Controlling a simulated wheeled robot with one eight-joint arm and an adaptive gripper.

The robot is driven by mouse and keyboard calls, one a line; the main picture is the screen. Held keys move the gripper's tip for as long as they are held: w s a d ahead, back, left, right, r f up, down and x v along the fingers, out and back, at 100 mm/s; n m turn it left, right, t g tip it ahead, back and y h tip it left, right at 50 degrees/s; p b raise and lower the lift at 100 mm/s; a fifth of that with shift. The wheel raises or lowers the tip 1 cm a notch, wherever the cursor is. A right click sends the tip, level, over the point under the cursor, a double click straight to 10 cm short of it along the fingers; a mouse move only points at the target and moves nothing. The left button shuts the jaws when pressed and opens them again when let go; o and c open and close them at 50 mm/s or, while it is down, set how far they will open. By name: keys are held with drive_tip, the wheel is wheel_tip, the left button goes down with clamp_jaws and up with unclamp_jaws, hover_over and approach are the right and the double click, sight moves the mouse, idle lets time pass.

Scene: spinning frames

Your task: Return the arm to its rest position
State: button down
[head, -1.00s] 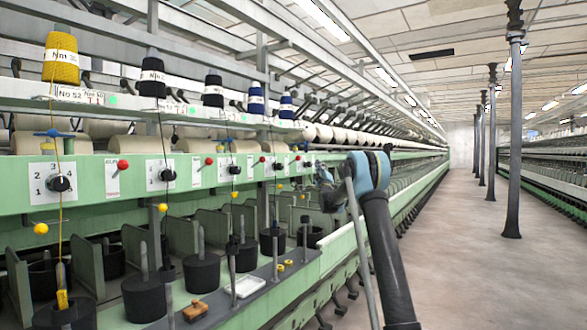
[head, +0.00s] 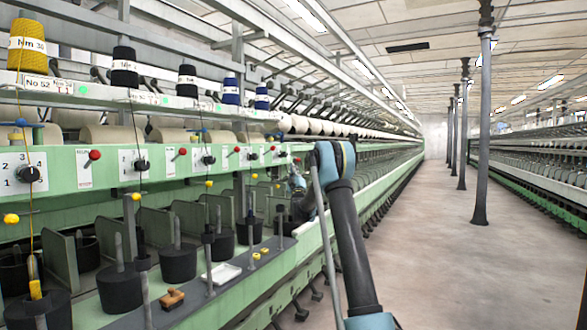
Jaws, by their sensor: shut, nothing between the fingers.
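My arm (head: 350,225), dark with blue joints, rises from the bottom of the head view and bends at a blue elbow (head: 333,160). Past the elbow, my gripper (head: 303,205) is small, dark and partly hidden behind the arm. It is shut and empty, and hangs in front of the right part of the near spinning frame (head: 70,197). I cannot tell whether it touches the frame.
The green frame's ledge carries dark pots (head: 178,262), a wooden block (head: 172,298) and a white tray (head: 220,275). Yarn cones (head: 27,45) stand above. Dark pillars (head: 481,140) line the aisle. The aisle floor (head: 430,260) is clear.

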drive_tip(key=shift+s+f, duration=0.3)
drive_tip(key=shift+f, duration=0.1)
drive_tip(key=s+d+f+m+g, duration=0.25)
drive_tip(key=s+g, duration=0.25)
drive_tip(key=s, duration=0.8)
drive_tip(key=s+d+f+m+g, duration=0.2)
drive_tip(key=s+d+f+g, duration=0.3)
drive_tip(key=s, duration=0.7)
drive_tip(key=s+d+f+m+g, duration=0.1)
drive_tip(key=s+f+g, duration=0.3)
drive_tip(key=s+f, duration=0.5)
drive_tip(key=s+d+f+m+g+h, duration=0.1)
drive_tip(key=s+f+g, duration=0.4)
drive_tip(key=s, duration=2.1)
drive_tip(key=s+d+f+m+g+h, duration=0.1)
drive_tip(key=s+f+m+g, duration=0.3)
drive_tip(key=s+f, duration=0.9)
drive_tip(key=s+d, duration=0.1)
drive_tip(key=s, duration=0.3)
drive_tip(key=shift+s+d+f+g, duration=0.25)
drive_tip(key=shift+s+f+g, duration=0.1)
drive_tip(key=shift+s+g, duration=0.05)
